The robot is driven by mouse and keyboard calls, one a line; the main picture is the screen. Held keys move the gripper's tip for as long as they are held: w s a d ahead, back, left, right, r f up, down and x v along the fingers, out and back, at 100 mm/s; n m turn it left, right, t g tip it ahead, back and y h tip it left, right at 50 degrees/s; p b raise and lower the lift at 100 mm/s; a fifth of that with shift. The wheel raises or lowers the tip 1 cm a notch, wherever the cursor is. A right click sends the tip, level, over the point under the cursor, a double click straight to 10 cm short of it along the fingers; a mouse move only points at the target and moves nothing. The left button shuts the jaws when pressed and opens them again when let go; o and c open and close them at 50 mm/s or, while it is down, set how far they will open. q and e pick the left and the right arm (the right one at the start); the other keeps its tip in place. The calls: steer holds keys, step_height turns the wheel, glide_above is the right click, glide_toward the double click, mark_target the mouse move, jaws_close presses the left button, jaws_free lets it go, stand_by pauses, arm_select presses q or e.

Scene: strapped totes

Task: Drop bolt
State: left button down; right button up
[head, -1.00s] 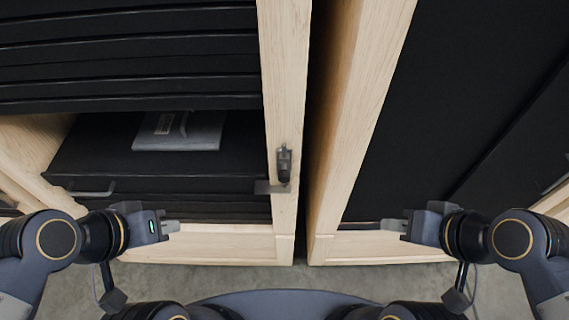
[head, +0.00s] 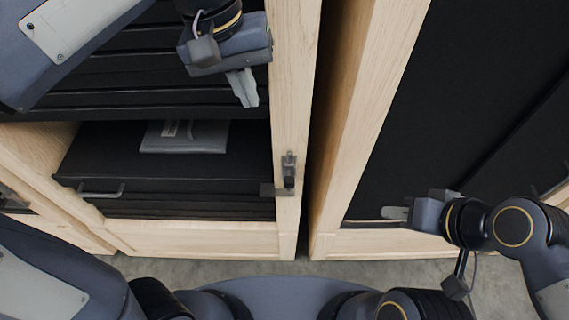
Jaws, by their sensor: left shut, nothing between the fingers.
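The bolt (head: 289,174) is a small dark metal fitting on the pale wooden post at the middle, with a metal plate at its lower left. My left gripper (head: 245,92) is above and to the left of the bolt, over the dark slatted panel. Its fingers are together with nothing between them, pointing down, apart from the bolt. My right gripper (head: 395,213) is at the lower right, near the bottom rail of the right wooden frame. Its fingers point left, and I cannot tell whether they are open.
A dark tote (head: 90,160) with a metal handle (head: 102,191) sits in the left wooden frame. A grey flat packet (head: 185,137) lies on it. A narrow dark gap (head: 316,150) separates the two frames. The concrete floor shows below.

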mark_target(285, 182)
arm_select(q)
steer(key=shift+w+d+r, duration=0.15)
steer(key=shift+d+r, duration=0.2)
steer(key=shift+d, duration=0.25)
steer(key=shift+f, duration=0.1)
steer(key=x, duration=1.2)
steer(key=b+x, duration=0.1)
steer(key=x, duration=1)
steer(key=shift+a+f, duration=0.1)
steer(key=shift+f, duration=0.35)
steer(key=f+b, duration=0.2)
steer(key=f, duration=0.1)
steer(key=shift+s+f+b, duration=0.25)
steer(key=shift+f+b, duration=0.05)
steer(key=shift+b, duration=0.1)
steer(key=shift+s+r, duration=0.1)
